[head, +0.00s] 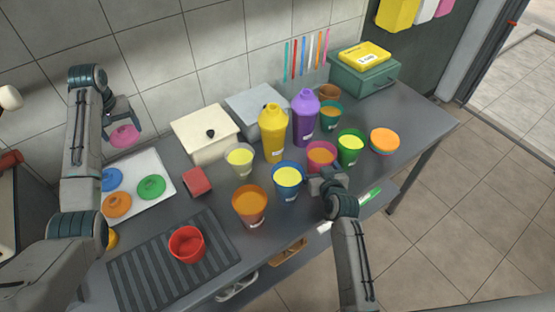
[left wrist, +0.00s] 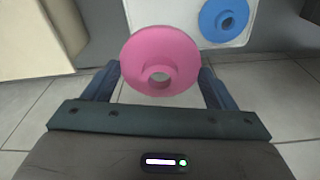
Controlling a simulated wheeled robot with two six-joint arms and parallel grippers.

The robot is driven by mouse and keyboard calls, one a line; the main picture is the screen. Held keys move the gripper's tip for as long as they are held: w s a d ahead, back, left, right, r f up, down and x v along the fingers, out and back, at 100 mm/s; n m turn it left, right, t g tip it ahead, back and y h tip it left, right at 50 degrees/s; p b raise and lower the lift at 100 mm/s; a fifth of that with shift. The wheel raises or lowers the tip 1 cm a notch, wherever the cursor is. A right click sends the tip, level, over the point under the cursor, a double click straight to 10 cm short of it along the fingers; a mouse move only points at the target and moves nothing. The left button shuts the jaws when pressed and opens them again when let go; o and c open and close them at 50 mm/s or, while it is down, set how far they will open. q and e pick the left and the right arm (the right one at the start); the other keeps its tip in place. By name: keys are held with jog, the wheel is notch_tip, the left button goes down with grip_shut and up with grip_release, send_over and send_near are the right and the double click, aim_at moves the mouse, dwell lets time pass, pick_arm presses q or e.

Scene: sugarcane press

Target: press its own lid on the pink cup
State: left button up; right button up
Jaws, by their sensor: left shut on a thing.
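My left gripper (head: 123,128) is shut on the pink lid (head: 124,137) and holds it raised above the white tray at the left. In the left wrist view the pink lid (left wrist: 145,48), round with a raised ring and a central hole, sits between both fingers (left wrist: 160,80). The pink cup (head: 320,148), with orange content, stands upright and open among the other cups at the table's right half. My right gripper (head: 322,180) is at the near side of the pink cup, beside the blue cup; its fingertips are partly hidden, so its grip is unclear.
The white tray (head: 155,167) carries blue (head: 111,180), green (head: 151,187) and orange (head: 117,205) lids. Yellow (head: 272,132) and purple (head: 305,118) bottles stand behind. A red cup (head: 187,245) stands on the striped mat.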

aim_at(322, 146)
jog(key=shift+c, duration=0.5)
jog(key=c, duration=1.2)
jog(key=shift+r, duration=0.25)
jog(key=shift+c, duration=0.2)
jog(key=shift+r+b, duration=0.9)
jog(key=shift+r, duration=3.85)
